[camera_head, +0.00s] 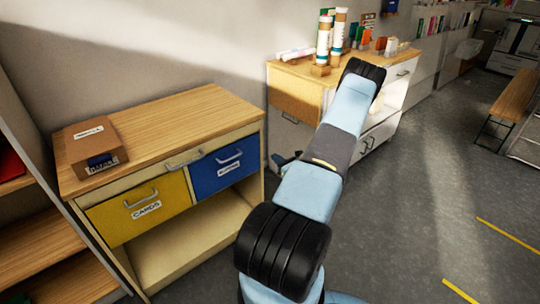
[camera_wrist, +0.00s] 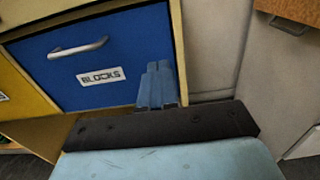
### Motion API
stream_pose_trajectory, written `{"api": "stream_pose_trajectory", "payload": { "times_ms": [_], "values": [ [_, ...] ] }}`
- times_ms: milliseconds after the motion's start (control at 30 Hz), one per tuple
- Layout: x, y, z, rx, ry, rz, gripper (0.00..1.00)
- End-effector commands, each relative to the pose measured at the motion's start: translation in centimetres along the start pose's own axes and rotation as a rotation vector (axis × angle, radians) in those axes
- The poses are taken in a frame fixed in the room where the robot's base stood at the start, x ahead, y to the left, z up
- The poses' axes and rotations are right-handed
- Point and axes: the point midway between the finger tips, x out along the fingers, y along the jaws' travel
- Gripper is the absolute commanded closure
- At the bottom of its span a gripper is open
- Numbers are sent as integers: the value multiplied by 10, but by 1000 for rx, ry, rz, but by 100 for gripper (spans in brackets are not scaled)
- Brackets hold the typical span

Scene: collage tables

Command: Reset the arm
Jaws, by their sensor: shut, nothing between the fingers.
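My gripper (camera_wrist: 158,84) shows in the wrist view as two blue fingers side by side, shut with nothing between them. It is in front of the right edge of the blue drawer (camera_wrist: 100,58), which has a metal handle and a "BLOCKS" label. I cannot tell whether the fingers touch the drawer. In the head view my arm stretches from the bottom middle up toward the far cabinet, its upper bend covering part of that cabinet. The gripper is mostly hidden behind the arm there. The blue drawer (camera_head: 217,168) appears closed.
A wood-topped cabinet (camera_head: 165,120) with a yellow drawer (camera_head: 138,208) and a brown box (camera_head: 91,146) stands at left. A second cabinet (camera_head: 295,97) with tubes and small boxes on top is behind my arm. A bench (camera_head: 516,94) stands far right. Floor at right is mostly clear.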

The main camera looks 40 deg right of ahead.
Motion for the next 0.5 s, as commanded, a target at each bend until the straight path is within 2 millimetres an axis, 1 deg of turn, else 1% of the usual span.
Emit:
{"api": "stream_pose_trajectory", "payload": {
  "times_ms": [100, 200, 400, 500],
  "values": [
    [-10, 0, 0, 0, 1, 0, 100],
    [-13, 1, 0, 0, 0, 1, 100],
    [-13, 1, 0, -1, 0, 2, 100],
    [-10, 4, 6, -10, -1, 21, 100]
  ]
}}
